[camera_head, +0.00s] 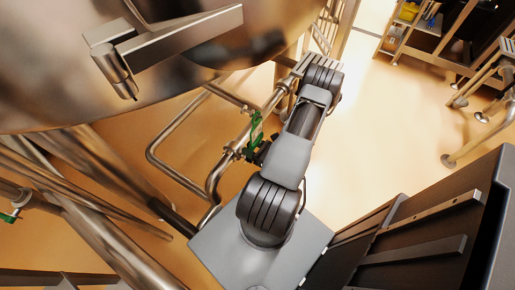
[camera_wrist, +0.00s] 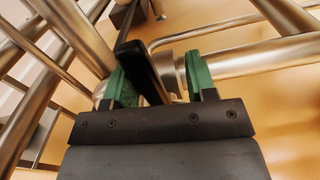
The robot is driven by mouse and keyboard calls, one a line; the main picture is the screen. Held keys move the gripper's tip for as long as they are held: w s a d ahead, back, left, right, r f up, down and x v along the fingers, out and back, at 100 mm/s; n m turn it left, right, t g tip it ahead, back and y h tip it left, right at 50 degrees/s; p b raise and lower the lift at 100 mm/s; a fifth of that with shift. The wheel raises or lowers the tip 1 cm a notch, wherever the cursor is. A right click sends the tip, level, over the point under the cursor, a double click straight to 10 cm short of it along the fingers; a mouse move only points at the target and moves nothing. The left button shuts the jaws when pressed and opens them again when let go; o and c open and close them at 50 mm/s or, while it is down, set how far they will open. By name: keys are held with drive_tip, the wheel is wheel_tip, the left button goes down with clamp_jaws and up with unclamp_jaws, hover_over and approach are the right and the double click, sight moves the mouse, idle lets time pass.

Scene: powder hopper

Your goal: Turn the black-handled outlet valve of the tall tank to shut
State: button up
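The black handle (camera_wrist: 140,65) is a flat bar in the wrist view, running from the top middle down between my gripper's green fingertips. It meets a steel pipe fitting (camera_wrist: 168,75) near the fingers. My gripper (camera_wrist: 157,85) is open around the handle. The bar lies nearer the left finger, and a gap shows to the right finger; whether the left finger touches is unclear. In the camera_head view my gripper (camera_head: 254,138) is beside a steel pipe, partly behind my arm, and I cannot make out the handle there. A large steel tank (camera_head: 200,70) fills the upper left.
Steel pipes (camera_head: 165,165) bend below the tank, close left of my gripper. Thick steel legs (camera_head: 95,215) stand at lower left. A shelf with a yellow item (camera_head: 408,12) is at upper right. Open floor (camera_head: 385,125) lies right of my arm.

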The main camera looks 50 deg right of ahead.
drive_tip(key=s+d+p, duration=0.2)
drive_tip(key=s+p, duration=0.5)
drive_tip(key=s, duration=0.6)
drive_tip(key=shift+s+d, duration=0.2)
drive_tip(key=shift+d, duration=0.1)
drive_tip(key=shift+s, duration=0.1)
idle(0.6)
